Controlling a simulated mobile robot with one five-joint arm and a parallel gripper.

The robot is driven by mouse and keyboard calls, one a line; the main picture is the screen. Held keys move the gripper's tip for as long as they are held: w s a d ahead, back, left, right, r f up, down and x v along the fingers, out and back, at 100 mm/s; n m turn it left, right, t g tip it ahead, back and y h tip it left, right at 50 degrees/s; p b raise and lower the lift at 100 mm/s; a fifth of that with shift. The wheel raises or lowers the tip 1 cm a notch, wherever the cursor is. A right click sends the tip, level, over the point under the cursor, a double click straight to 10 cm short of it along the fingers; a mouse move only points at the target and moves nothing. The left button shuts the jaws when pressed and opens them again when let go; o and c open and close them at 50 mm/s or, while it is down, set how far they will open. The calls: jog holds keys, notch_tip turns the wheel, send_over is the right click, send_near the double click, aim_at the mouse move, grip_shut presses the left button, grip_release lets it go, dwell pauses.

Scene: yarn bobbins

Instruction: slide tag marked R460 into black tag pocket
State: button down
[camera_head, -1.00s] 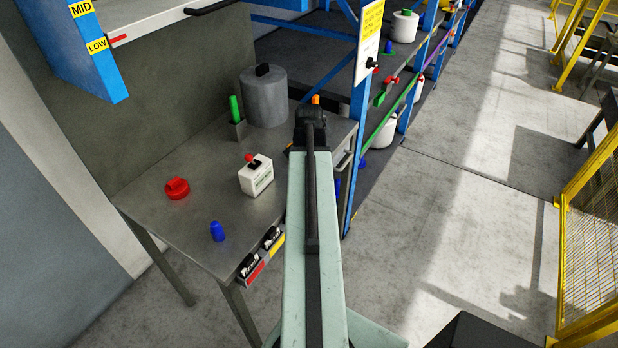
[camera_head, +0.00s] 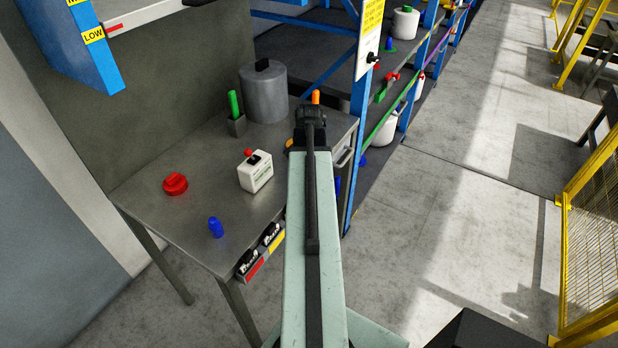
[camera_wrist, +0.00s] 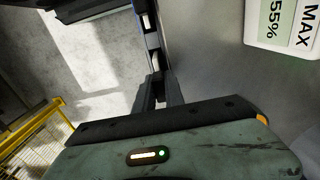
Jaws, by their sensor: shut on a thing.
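My gripper (camera_head: 310,118) is over the right part of the grey table in the head view, seen from behind along my arm. In the wrist view its dark fingers (camera_wrist: 158,92) are close together by the table edge. A thin pale sliver at their tips looks like the tag (camera_wrist: 157,63); it is mostly hidden and no R460 mark is readable. Pockets with red (camera_head: 250,269) and yellow (camera_head: 272,240) fronts hang on the table's front edge, with black-and-white pieces in them. I cannot make out the black tag pocket; my arm hides part of that edge.
On the table (camera_head: 190,215) stand a white box with a red knob (camera_head: 256,172), a red cap (camera_head: 175,184), a blue piece (camera_head: 215,228), a green stick in a holder (camera_head: 235,108) and a grey cylinder (camera_head: 263,95). A blue-framed rack (camera_head: 359,100) stands close right.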

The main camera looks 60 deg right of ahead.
jog(key=shift+f+b, duration=0.35)
jog(key=shift+f, duration=0.05)
jog(key=c, duration=1.3)
grip_release()
jog(key=shift+r, duration=0.1)
jog(key=shift+c, duration=0.2)
notch_tip(320, 180, up, 8)
jog(key=p, duration=0.8)
